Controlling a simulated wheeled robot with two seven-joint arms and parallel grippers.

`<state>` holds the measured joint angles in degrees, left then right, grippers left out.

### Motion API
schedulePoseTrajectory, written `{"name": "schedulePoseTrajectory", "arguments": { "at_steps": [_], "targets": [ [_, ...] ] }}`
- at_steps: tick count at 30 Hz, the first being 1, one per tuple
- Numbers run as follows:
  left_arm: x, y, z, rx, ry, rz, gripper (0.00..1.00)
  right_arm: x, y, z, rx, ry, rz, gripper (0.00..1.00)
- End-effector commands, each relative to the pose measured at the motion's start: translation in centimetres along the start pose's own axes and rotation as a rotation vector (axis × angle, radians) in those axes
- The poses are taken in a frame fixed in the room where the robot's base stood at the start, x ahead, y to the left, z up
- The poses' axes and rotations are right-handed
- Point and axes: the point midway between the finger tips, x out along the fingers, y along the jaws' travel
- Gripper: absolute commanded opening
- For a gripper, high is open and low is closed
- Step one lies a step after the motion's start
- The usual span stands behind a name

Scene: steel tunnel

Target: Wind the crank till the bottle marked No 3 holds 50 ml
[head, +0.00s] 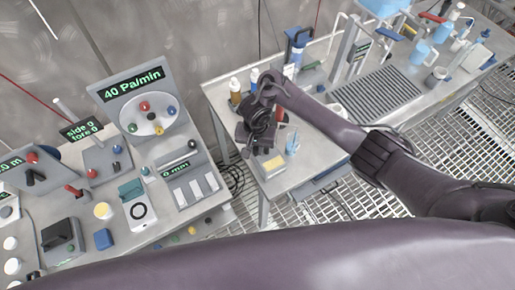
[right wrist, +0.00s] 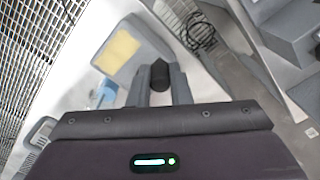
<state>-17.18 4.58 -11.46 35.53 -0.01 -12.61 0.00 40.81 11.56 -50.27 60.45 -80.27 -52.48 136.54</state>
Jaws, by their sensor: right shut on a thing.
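My right gripper (head: 247,146) is over the near left end of the right-hand bench. In the right wrist view its fingers (right wrist: 160,88) are closed on a small black knob (right wrist: 160,75), which looks like the crank's grip. The rest of the crank is hidden behind the gripper. I cannot read a No 3 mark or a fill level on any bottle. My left gripper is not in view.
A yellow block (head: 272,164) lies on a pale tray close by; it shows in the right wrist view (right wrist: 118,47). A small blue bottle (head: 291,145) stands beside it. A console with a "40 Pa/min" display (head: 133,84) is at left, across a cable-filled gap.

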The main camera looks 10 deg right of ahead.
Motion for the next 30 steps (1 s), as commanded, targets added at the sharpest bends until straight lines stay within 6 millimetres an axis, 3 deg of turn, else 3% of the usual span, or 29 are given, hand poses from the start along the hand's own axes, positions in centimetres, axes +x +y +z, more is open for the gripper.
{"name": "schedulePoseTrajectory", "arguments": {
  "at_steps": [22, 23, 24, 27, 30],
  "targets": [
    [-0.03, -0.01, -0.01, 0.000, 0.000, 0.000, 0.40, -0.24, -0.33, -0.55, 0.086, 0.006, -0.002, 0.00],
    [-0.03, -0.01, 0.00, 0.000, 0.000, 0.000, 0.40, -0.24, -0.32, -0.55, 0.086, 0.006, -0.002, 0.22],
    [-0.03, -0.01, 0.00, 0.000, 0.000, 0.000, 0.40, -0.22, -0.31, -0.53, 0.085, 0.006, -0.002, 0.27],
    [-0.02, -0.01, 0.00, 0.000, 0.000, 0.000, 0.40, -0.17, -0.29, -0.47, 0.085, 0.005, -0.001, 0.40],
    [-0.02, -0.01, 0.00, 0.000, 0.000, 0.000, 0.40, -0.12, -0.27, -0.42, 0.084, 0.003, -0.001, 0.40]
  ]
}}
